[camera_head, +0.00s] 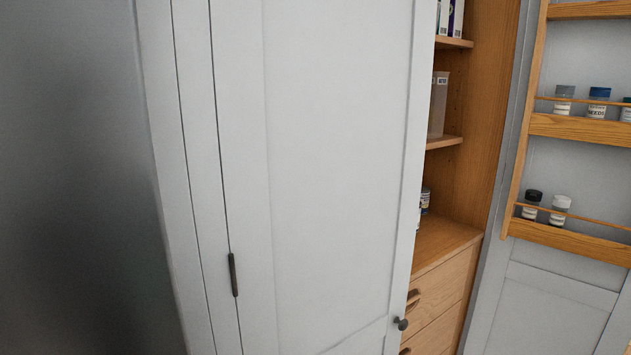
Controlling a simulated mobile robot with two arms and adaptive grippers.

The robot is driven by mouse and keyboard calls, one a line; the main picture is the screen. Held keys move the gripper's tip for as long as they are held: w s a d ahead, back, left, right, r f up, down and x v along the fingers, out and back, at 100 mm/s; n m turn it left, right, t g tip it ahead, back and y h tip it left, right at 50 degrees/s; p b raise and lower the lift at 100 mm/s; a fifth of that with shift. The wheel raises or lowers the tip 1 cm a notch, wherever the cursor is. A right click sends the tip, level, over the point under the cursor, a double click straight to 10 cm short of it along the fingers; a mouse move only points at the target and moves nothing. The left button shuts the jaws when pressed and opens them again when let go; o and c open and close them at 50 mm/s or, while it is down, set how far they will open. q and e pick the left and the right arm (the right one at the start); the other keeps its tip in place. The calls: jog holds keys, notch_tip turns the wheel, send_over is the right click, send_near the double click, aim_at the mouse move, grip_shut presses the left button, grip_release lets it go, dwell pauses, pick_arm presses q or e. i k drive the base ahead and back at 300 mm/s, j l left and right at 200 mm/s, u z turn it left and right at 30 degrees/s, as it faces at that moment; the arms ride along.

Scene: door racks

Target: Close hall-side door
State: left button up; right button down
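A pale grey panelled door (330,170) fills the middle of the head view, with a dark round knob (401,323) low on its right edge. It covers the left part of a wooden cabinet (490,130); I cannot tell whether it is fully shut. A second grey door (545,285) stands open at the right, showing its inner face with wooden racks (575,240) that hold small jars (561,206). Which of the two is the hall-side door is not marked. Neither of my grippers is in view.
Between the doors, the cabinet's shelves (445,143) hold a clear container (438,105) and boxes (450,18), above wooden drawers (440,295). A dark vertical fitting (233,275) sits on a seam left of the middle door. A smooth dark grey surface (70,180) fills the left.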

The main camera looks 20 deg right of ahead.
aim_at(546, 290)
jog(key=l, duration=0.6)
jog(key=k+l+u, duration=0.1)
jog(key=l, duration=0.5)
jog(key=l+u, duration=0.1)
jog(key=l, duration=0.35)
jog(key=k+l+u, duration=0.1)
jog(key=l, duration=0.3)
jog(key=k+l+u, duration=0.1)
jog(key=l, duration=0.3)
jog(key=k+l+u, duration=0.1)
jog(key=l, duration=0.35)
jog(key=k+l+u, duration=0.1)
jog(key=l, duration=0.3)
jog(key=k+l+u, duration=0.1)
jog(key=l, duration=0.3)
jog(key=k+l+u, duration=0.1)
jog(key=k+l, duration=0.15)
jog(key=l+u, duration=0.15)
jog(key=l, duration=0.4)
jog(key=k+l+u, duration=0.1)
jog(key=l, duration=0.4)
jog(key=l+u, duration=0.15)
jog(key=l, duration=0.4)
jog(key=k+l+u, duration=0.15)
jog(key=l, duration=0.35)
jog(key=k+l+u, duration=0.1)
jog(key=l, duration=0.45)
jog(key=i+l, duration=0.1)
jog(key=l, duration=0.65)
jog(key=u, duration=0.05)
